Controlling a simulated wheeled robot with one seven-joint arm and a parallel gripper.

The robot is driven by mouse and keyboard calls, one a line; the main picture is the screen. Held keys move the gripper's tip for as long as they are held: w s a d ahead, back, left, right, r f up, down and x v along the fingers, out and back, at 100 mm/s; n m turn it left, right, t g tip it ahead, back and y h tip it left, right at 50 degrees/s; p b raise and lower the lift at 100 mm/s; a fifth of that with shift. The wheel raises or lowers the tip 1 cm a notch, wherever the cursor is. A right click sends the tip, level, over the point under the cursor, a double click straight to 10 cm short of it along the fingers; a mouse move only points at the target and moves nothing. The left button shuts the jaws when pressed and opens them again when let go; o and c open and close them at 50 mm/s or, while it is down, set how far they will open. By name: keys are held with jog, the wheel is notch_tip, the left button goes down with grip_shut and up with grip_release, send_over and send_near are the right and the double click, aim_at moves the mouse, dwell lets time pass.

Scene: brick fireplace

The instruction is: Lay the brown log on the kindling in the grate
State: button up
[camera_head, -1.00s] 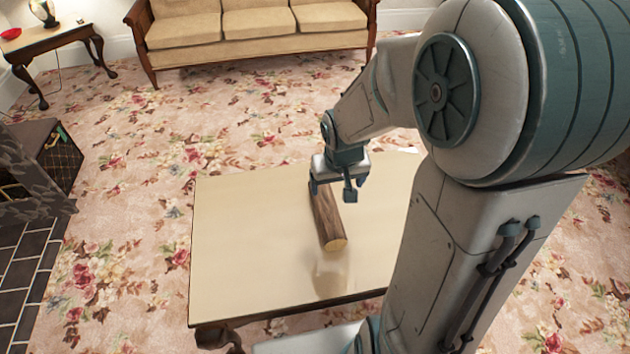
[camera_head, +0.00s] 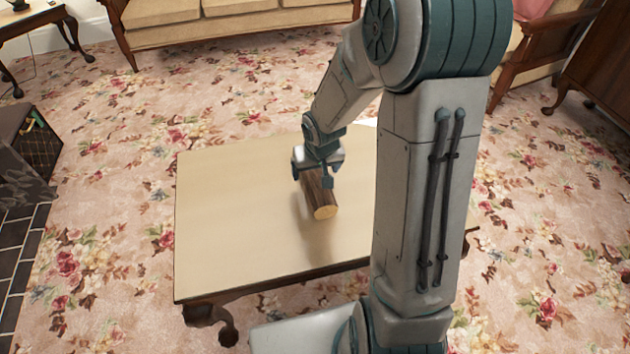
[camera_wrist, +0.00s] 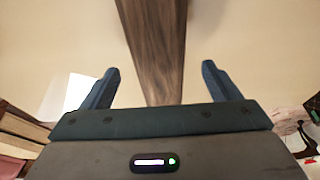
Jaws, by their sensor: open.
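The brown log (camera_head: 319,199) lies on the pale-topped low table (camera_head: 228,225), its cut end facing the camera. My gripper (camera_head: 312,182) is over the log, with its fingers on either side of it. In the wrist view the log (camera_wrist: 154,45) runs between the two open fingers (camera_wrist: 158,85), with a gap on both sides. The log's far end is hidden beneath the gripper. The kindling and the inside of the grate do not show. Part of the stone fireplace (camera_head: 20,185) stands at the left edge.
A dark mesh basket (camera_head: 40,148) stands by the fireplace, next to dark hearth tiles (camera_head: 15,240). A beige sofa (camera_head: 200,20) is at the back. A side table (camera_head: 35,22) is at the far left. Flowered carpet (camera_head: 110,200) lies open between table and hearth.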

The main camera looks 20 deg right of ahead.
aim_at(316, 173)
jog(key=b+x, duration=0.2)
jog(key=x, duration=0.3)
jog(key=shift+s, duration=0.1)
jog(key=shift+r, duration=0.1)
jog(key=shift+r, duration=0.1)
jog(key=c, duration=1.4)
